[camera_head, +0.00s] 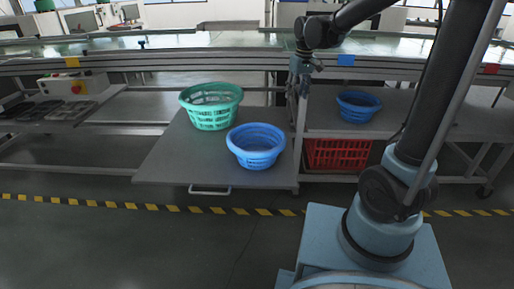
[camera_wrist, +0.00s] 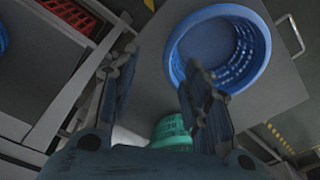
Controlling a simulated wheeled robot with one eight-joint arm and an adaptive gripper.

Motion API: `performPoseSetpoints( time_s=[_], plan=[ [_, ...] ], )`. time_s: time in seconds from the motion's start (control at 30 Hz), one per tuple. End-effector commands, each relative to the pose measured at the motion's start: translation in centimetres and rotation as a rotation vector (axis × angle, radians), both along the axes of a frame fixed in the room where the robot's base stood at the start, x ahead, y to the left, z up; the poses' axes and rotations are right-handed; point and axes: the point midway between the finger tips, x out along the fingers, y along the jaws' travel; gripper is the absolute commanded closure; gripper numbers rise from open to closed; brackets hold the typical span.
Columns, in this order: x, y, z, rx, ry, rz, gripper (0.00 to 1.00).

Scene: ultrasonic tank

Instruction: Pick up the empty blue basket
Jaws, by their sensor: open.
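A round blue basket (camera_head: 256,146) with slotted sides stands upright on a low grey shelf (camera_head: 165,165), near its front right. In the wrist view the blue basket (camera_wrist: 218,47) shows from above and looks empty. A second blue basket (camera_head: 358,106) stands on a shelf to the right; its inside is hard to make out. My gripper (camera_head: 308,68) hangs above the workbench edge, up and right of the nearer blue basket and apart from it. In the wrist view my gripper (camera_wrist: 158,80) has its fingers spread with nothing between them; the basket lies beyond the right fingertip.
A larger green basket (camera_head: 211,106) stands just behind and left of the nearer blue basket. A red crate (camera_head: 338,153) sits under the right shelf. A grey post (camera_head: 299,125) stands between the shelves. The long bench (camera_head: 180,42) runs above.

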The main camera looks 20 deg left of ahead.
Motion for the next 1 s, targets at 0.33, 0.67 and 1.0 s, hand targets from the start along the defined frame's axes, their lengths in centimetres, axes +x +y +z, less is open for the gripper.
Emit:
performPoseSetpoints(
  time_s=[0.33,0.67,1.0],
  plan=[
    [1.2,6.0,-1.6,-0.005,0.007,0.086,0.56],
    [1.7,6.5,-6.3,-0.005,0.007,0.087,0.56],
    [2.2,6.9,-11.7,-0.005,0.007,0.086,0.56]
  ],
)
